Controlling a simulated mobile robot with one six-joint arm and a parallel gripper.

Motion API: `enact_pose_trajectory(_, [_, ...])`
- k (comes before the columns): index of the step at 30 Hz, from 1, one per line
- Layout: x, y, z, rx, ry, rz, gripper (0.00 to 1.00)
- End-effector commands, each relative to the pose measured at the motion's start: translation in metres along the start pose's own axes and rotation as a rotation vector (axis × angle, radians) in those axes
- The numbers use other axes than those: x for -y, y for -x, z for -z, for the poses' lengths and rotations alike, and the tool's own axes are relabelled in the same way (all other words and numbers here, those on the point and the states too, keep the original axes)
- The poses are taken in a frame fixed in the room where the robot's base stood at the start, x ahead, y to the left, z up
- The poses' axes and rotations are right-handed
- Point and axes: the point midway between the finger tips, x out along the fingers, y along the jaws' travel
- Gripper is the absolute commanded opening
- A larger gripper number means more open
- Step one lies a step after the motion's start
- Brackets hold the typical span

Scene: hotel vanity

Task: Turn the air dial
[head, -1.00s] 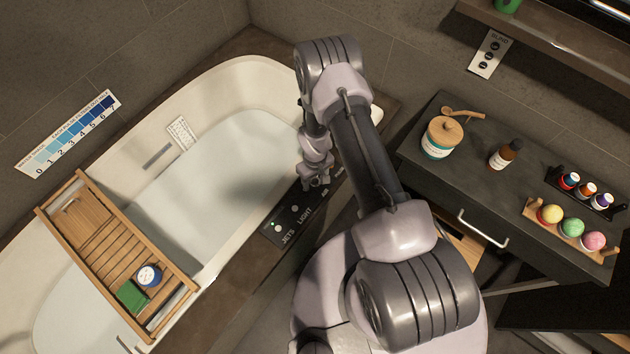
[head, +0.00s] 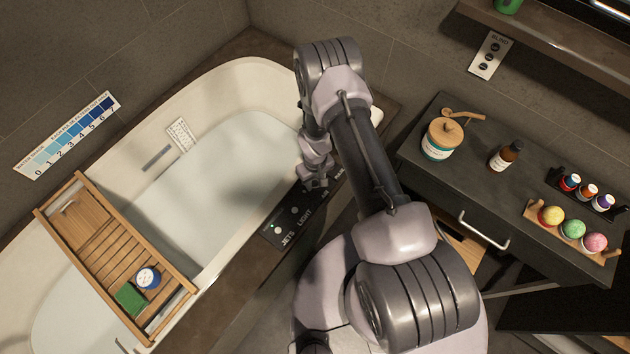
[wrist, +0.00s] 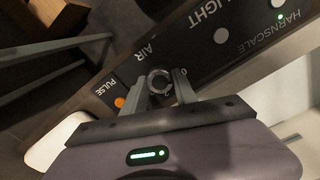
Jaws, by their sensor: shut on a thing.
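The air dial (wrist: 158,82) is a small round grey knob on the black control panel (wrist: 199,58), beside the printed word AIR in the wrist view. My gripper (wrist: 158,88) has one finger on each side of the dial and is shut on it. In the head view my gripper (head: 316,184) is over the far part of the panel (head: 271,231) on the tub's rim, and it hides the dial there. A "0" mark shows beside the right finger in the wrist view.
An orange PULSE button (wrist: 119,102) sits left of the dial, and a LIGHT button (wrist: 221,35) sits to the right. The bathtub (head: 240,83) holds water. A wooden tray (head: 82,178) spans it. A dark cabinet (head: 465,195) with bottles stands at right.

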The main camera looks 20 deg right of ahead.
Motion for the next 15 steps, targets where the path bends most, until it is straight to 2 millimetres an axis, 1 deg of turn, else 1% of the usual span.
enact_pose_trajectory(5, [-0.0003, -0.0014, 0.0009, -0.001, -0.118, 0.000, 0.00])
enact_pose_trajectory(15, [-0.0005, -0.0016, 0.0010, -0.002, -0.437, 0.000, 0.00])
